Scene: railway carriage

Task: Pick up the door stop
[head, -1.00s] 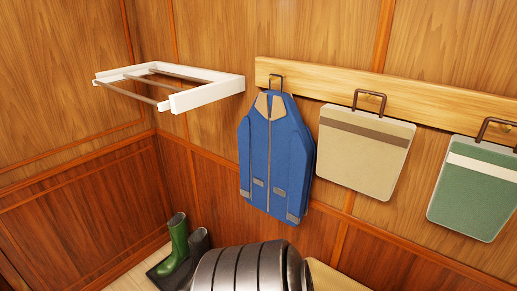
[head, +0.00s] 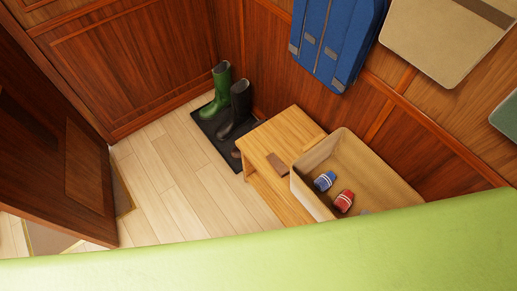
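A small brown block (head: 278,165), which looks like the door stop, lies on top of a low wooden bench (head: 290,128). It is close to the left end of a tan open box. Its wedge shape is too small to make out clearly. Neither of my grippers shows in the head view.
The tan box (head: 384,178) holds blue and red striped rolled items. A large lime-green surface (head: 300,255) fills the lower foreground. Bare floor (head: 170,170) lies left of the bench.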

